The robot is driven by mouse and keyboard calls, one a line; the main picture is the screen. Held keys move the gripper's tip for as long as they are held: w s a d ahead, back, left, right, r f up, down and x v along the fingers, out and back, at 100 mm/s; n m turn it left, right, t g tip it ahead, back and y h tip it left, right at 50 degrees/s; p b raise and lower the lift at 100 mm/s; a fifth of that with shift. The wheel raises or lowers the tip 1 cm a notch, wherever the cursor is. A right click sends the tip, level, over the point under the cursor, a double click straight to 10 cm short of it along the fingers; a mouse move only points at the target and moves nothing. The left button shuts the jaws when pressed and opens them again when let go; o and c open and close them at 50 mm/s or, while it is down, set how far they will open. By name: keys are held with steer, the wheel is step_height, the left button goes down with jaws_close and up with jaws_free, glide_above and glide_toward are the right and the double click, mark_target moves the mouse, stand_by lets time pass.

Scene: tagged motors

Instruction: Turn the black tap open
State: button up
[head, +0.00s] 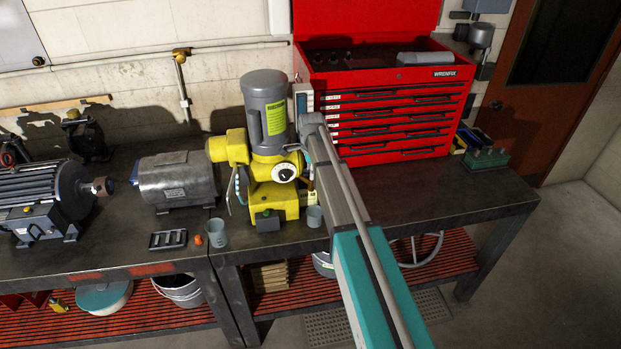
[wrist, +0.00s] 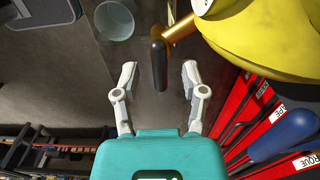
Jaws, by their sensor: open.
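The black tap handle (wrist: 159,64) shows in the wrist view, on a brass-coloured pipe (wrist: 183,29) that comes out of a yellow housing (wrist: 258,32). My gripper (wrist: 159,77) is open and empty, with one pale finger on each side of the handle and a gap on both sides. I cannot tell whether the fingers are level with the handle in depth. In the head view the yellow machine with a grey motor (head: 265,115) stands on the bench. There my arm hides the gripper, and I cannot make out the tap.
The red tool chest (head: 385,115) stands right of the machine. A blue handle (wrist: 284,135) lies at lower right in the wrist view. A silver motor (head: 177,180) stands left.

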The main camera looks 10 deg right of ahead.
steer(key=shift+f+b, duration=0.3)
steer(key=shift+f, duration=0.2)
jaws_close()
steer(key=shift+a, duration=0.15)
